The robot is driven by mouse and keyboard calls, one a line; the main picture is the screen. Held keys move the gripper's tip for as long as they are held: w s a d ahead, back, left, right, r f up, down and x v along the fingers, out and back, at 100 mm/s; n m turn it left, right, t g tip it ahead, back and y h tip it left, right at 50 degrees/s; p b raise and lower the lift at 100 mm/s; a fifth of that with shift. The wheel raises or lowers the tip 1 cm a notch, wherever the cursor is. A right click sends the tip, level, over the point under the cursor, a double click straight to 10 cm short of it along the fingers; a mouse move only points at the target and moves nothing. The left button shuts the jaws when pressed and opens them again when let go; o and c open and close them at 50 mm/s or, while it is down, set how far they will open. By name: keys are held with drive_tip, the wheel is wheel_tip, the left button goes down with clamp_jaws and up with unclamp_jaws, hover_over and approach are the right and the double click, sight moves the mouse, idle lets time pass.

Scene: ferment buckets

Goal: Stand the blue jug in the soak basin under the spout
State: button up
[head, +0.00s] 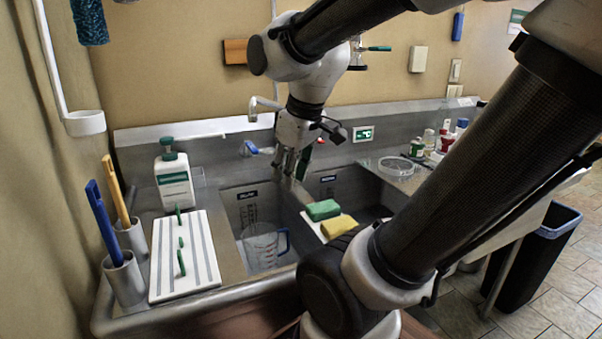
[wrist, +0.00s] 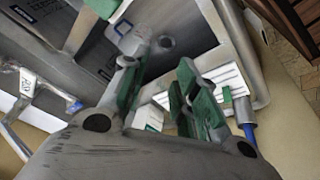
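The clear jug with graduation marks and a blue handle (head: 262,248) stands upright in the left basin (head: 232,205), its handle to the right. Both basins carry small labels too blurred to read. A white spout (head: 263,104) with a blue lever (head: 258,150) is on the back wall; in the wrist view it shows at left (wrist: 32,88). My gripper (head: 293,165) hangs near the back of the divider between the basins, above and behind the jug, apart from it. Its green-padded fingers (wrist: 158,75) are apart with nothing between them.
The right basin (head: 335,185) is partly behind my arm. Green (head: 323,210) and yellow (head: 340,225) sponges lie by the divider. A white ribbed board (head: 200,265), a bottle (head: 174,185) and a brush cup (head: 125,280) stand left. A glass dish (head: 396,166) and small bottles stand right.

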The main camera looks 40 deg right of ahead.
drive_tip(key=s+m, duration=0.1)
drive_tip(key=s, duration=0.1)
drive_tip(key=s+r+m, duration=0.1)
drive_tip(key=s+m, duration=0.1)
drive_tip(key=shift+s+a+r, duration=0.1)
drive_tip(key=shift+s+a, duration=0.05)
drive_tip(key=shift+a, duration=0.05)
drive_tip(key=shift+o, duration=0.2)
idle(0.9)
